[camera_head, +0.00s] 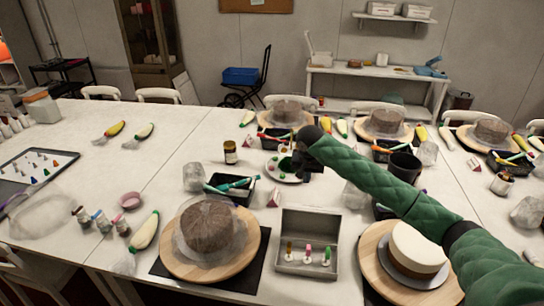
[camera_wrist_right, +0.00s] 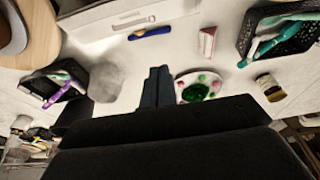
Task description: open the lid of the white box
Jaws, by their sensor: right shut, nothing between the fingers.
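The white box (camera_head: 305,268) stands near the front of the table, looking greyish in the head view. A flat panel that looks like its lid (camera_head: 310,222) stands raised at the back, and the inside shows. Several small colored pieces (camera_head: 308,256) stand in it. In the right wrist view a pale panel of the box (camera_wrist_right: 115,22) shows at the top, partly cut off. My right gripper (camera_head: 304,168) is beyond the box, above the table by a palette, apart from the box. Its fingers (camera_wrist_right: 158,86) are together and empty. My left gripper is not in view.
A wrapped brown cake (camera_head: 208,228) on a wooden turntable is left of the box; a white-topped cake (camera_head: 418,248) is on its right. A palette (camera_head: 284,170), a black basket (camera_head: 232,192) and a small jar (camera_head: 230,153) stand behind.

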